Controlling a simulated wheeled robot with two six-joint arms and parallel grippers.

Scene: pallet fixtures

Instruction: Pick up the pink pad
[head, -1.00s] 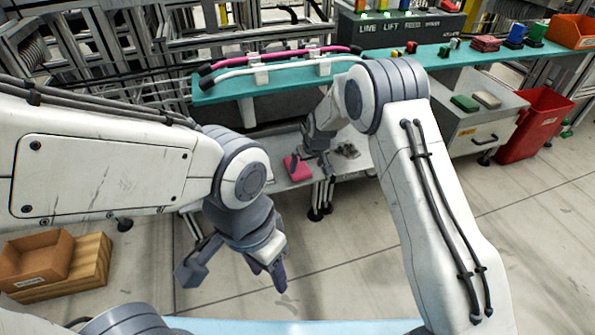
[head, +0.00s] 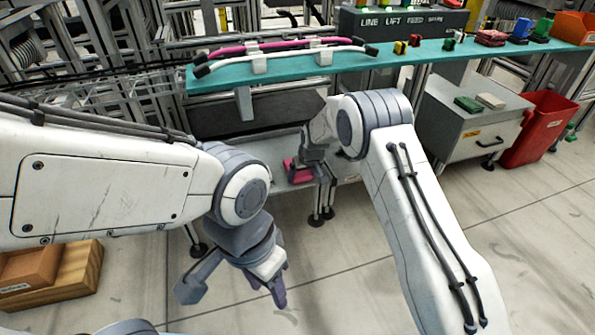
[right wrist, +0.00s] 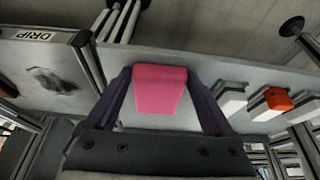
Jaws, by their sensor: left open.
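The pink pad (right wrist: 160,88) sits between the two fingers of my right gripper (right wrist: 160,78) in the right wrist view. The fingers stand wide apart, one along each side of it. The gaps at its sides are too small to tell whether they press on it. In the head view the pad (head: 298,174) shows at the low grey shelf, partly hidden by my right gripper (head: 310,162). I cannot tell whether it rests on the shelf. My left gripper (head: 236,287) is open and empty above the floor, well away from the pad.
Pink and white bars (head: 290,47) lie on the teal bench (head: 225,80) above the shelf. In the wrist view, an orange-red block (right wrist: 278,98) and white blocks are right of the pad, and a dark lump (right wrist: 52,82) is left. A grey cabinet (head: 470,125) and red bin (head: 540,130) stand right.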

